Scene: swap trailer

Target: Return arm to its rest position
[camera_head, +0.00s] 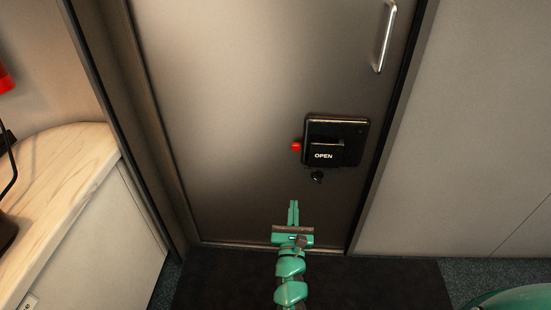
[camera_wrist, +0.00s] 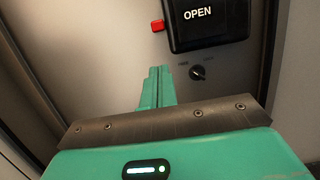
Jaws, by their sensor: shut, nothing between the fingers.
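My arm is green and reaches forward at the lower middle of the head view. My gripper (camera_head: 293,204) points at the lower part of a closed grey door (camera_head: 230,100). Its fingers are together with nothing between them, and the wrist view also shows the gripper (camera_wrist: 156,72) shut. The fingertips are below and left of a black lock box (camera_head: 350,130) marked OPEN. I cannot tell whether they touch the door.
A red button (camera_head: 296,147) sits on the box's left side and a black knob (camera_head: 317,177) below it. A metal handle (camera_head: 385,38) is higher on the door. A wooden counter (camera_head: 62,165) stands at left. A dark mat (camera_head: 370,280) covers the floor before the door.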

